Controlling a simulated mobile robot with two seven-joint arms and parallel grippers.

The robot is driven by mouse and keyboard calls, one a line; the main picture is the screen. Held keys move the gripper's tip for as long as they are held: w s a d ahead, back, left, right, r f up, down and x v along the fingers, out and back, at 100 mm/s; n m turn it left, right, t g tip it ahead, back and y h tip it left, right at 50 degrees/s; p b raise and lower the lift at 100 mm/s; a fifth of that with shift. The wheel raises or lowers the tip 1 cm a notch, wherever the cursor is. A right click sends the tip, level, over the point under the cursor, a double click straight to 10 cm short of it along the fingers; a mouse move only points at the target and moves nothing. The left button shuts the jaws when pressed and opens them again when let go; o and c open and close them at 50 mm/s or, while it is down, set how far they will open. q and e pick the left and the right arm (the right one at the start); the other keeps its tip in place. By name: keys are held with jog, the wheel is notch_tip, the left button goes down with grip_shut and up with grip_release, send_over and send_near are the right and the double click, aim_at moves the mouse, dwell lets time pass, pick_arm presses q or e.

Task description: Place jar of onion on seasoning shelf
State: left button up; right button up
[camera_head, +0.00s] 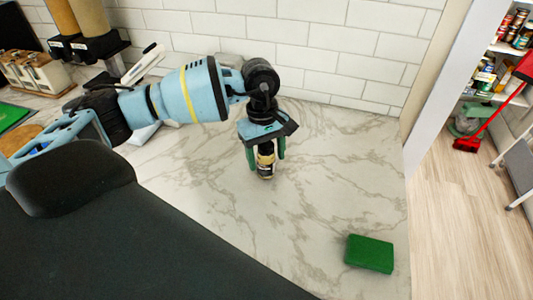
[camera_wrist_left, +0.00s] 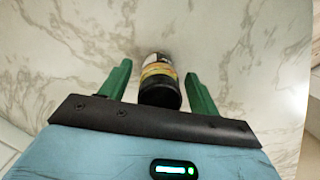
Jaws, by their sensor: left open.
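A small dark jar (camera_head: 265,163) with a pale and yellow label stands on the marble counter. My left gripper (camera_head: 266,157) points down over it, with one green finger on each side. In the left wrist view the jar (camera_wrist_left: 159,80) sits between the two open green fingers (camera_wrist_left: 160,90), with a visible gap on each side. Its dark lid faces the gripper. The gripper's body hides the top of the jar in the head view. The seasoning shelf cannot be told for certain; stocked shelves (camera_head: 490,85) show at the far right. My right gripper is not in view.
A green sponge-like block (camera_head: 369,253) lies near the counter's right end. The marble counter (camera_head: 340,180) is otherwise clear around the jar. A white tiled wall (camera_head: 330,60) runs behind. Dispensers (camera_head: 90,30) and containers stand at the left. A red broom (camera_head: 468,143) stands beyond the counter.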

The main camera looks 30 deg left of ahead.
pick_arm(q)
jog(key=r, duration=0.4)
jog(key=a+r, duration=0.1)
jog(key=r, duration=0.3)
jog(key=w+r, duration=0.1)
jog(key=r, duration=0.3)
jog(key=shift+a+r+b, duration=0.15)
jog(key=shift+a+b, duration=0.1)
jog(key=shift+b, duration=0.1)
